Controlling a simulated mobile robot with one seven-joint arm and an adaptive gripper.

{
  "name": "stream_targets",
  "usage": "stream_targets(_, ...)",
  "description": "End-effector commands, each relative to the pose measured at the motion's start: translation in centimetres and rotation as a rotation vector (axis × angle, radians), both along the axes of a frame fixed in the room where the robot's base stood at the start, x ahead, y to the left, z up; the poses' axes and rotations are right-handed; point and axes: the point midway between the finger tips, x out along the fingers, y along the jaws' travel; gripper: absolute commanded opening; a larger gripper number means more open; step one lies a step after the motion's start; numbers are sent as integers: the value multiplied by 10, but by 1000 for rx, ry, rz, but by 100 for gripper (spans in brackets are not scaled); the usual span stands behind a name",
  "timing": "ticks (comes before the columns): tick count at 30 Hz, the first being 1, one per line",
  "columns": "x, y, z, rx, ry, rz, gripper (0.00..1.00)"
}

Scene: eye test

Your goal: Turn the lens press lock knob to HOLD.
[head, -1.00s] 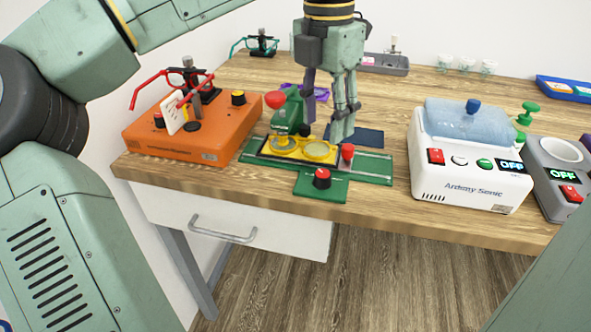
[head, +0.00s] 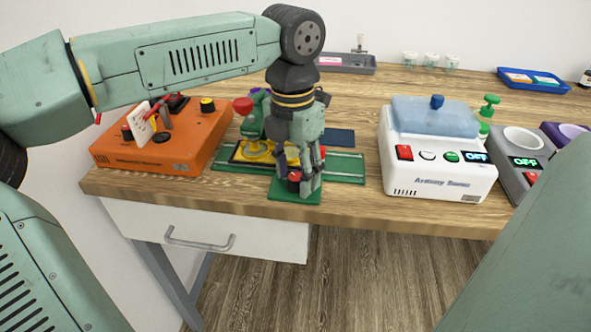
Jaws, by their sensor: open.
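The green lens press (head: 252,124) stands on a green base with a red ball on its lever and yellow parts at its foot. Its red lock knob (head: 294,178) sits on the small green plate (head: 284,196) at the front of the base. My gripper (head: 299,184) points down at the knob, its fingers low around or just beside it. The gripper is open; it covers most of the knob and part of the press. I cannot tell whether the fingers touch the knob. The knob's pointer and any HOLD mark cannot be read.
An orange box (head: 185,148) with knobs stands left of the press. A white cleaner with a blue lid (head: 435,115) and a grey unit (head: 518,160) stand to the right. A dark blue pad (head: 340,137) lies behind the base. The table's front edge is close to the knob plate.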

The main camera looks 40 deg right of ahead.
Motion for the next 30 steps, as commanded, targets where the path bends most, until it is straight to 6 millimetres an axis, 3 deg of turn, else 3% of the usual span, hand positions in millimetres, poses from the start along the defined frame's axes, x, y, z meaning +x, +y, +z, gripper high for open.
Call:
stream_targets(2, 0, 0, 0, 0, 0, 0, 47)
stream_targets(23, 0, 0, 0, 0, 0, 0, 1)
stream_targets(30, 0, 0, 1, -1, 1, -14, 0)
